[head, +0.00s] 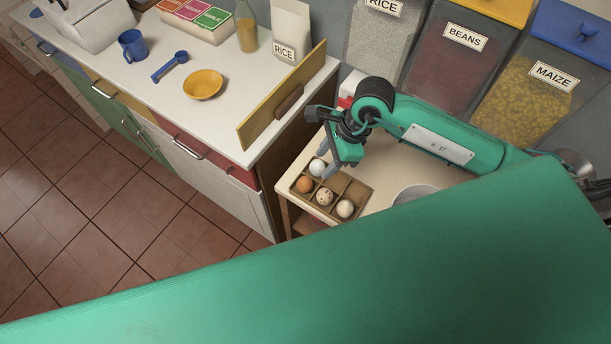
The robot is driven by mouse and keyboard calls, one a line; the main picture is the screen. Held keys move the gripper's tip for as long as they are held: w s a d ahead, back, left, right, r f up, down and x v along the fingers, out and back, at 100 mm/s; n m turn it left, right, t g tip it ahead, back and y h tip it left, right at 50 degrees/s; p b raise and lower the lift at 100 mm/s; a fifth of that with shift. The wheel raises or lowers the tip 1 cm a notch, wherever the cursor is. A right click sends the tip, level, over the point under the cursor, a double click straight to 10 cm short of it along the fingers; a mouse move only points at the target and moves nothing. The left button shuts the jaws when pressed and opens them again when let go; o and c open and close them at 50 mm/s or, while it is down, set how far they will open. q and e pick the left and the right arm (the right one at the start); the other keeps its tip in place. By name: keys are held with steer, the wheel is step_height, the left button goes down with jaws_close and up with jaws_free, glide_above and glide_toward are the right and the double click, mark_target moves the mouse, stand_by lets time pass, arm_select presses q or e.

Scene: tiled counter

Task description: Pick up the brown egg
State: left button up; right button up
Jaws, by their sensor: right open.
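The brown egg (304,185) sits in the left compartment of a wooden divided tray (357,193) on a small side table. A white egg (317,167) is behind it, a speckled egg (324,197) is to its right, and another pale egg (345,208) sits at the front right of the tray. My right gripper (328,165) is open and points down over the back of the tray, beside the white egg and a little behind and right of the brown egg. It looks empty. My left gripper is not in view.
A white bowl (416,193) stands on the side table (385,165), right of the tray. A yellow board (283,98) stands upright at the counter's end, left of my right gripper. Bins of beans (445,60) and maize (530,95) stand behind my arm.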

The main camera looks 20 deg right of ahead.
mark_target(308, 178)
steer(key=x, duration=0.4)
steer(key=shift+a+f+p, duration=0.15)
steer(key=shift+f+p, duration=0.05)
steer(key=shift+p, duration=0.2)
steer(key=shift+w+a+f, duration=0.1)
steer(key=shift+f, duration=0.2)
steer(key=shift+a+f+p, duration=0.65)
steer(key=shift+f+p, duration=0.1)
steer(key=shift+p, duration=0.1)
steer(key=shift+p+x, duration=0.4)
steer(key=shift+x, duration=0.8)
steer(key=shift+w+a+f, duration=0.15)
steer(key=shift+w+f, duration=0.05)
steer(key=shift+f, duration=0.3)
steer(key=shift+c, duration=1.4)
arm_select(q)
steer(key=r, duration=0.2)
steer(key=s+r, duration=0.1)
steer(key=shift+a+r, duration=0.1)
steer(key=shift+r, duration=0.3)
